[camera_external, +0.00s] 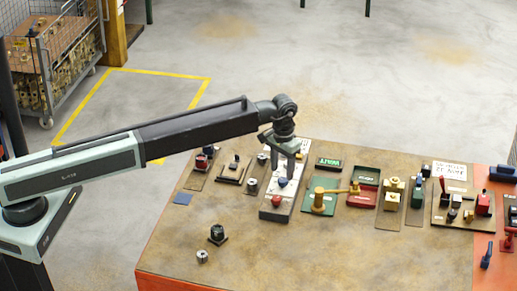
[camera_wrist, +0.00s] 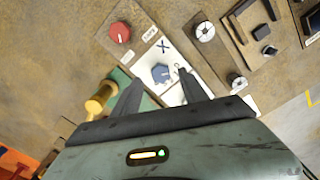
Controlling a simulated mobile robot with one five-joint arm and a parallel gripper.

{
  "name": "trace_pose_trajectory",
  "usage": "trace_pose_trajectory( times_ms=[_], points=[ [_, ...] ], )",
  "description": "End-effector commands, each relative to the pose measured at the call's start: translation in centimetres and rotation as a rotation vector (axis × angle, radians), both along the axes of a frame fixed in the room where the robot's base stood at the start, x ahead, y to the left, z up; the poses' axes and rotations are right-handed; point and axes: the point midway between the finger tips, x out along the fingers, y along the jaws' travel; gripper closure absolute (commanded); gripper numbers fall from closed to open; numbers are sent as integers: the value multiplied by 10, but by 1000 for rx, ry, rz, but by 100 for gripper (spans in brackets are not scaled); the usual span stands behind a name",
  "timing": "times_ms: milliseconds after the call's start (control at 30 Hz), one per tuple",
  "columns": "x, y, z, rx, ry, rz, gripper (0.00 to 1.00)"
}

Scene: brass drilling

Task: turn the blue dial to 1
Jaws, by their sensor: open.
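The blue dial (camera_wrist: 161,73) sits on a white panel (camera_wrist: 172,96) between my fingertips in the wrist view, with a pale pointer mark on its face. In the external view the blue dial (camera_external: 283,182) shows just below my gripper (camera_external: 284,168). My gripper (camera_wrist: 160,80) is open, pointing down over the panel, with one finger on each side of the dial. I cannot tell whether the fingers touch it. The scale markings around the dial are too small to read, and part of the panel is hidden behind my gripper.
A red dial (camera_wrist: 119,32) is on the same strip, with its twin view in the external picture (camera_external: 276,201). A yellow-handled valve (camera_external: 320,199) on a green plate stands close on the right. Round black-and-silver knobs (camera_wrist: 204,32) are on the other side. The table's front is mostly clear.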

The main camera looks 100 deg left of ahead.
Motion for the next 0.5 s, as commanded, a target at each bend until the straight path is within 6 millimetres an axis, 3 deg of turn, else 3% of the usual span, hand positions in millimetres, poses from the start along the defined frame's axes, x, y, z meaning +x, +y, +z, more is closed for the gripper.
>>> trace_pose_trajectory(
  times_ms=[33, 167, 500],
  points=[
    [0, 0, -20, 0, 0, 0, 49],
    [0, 0, -38, 0, 0, 0, 49],
    [0, 0, -39, 0, 0, -1, 52]
  ],
)
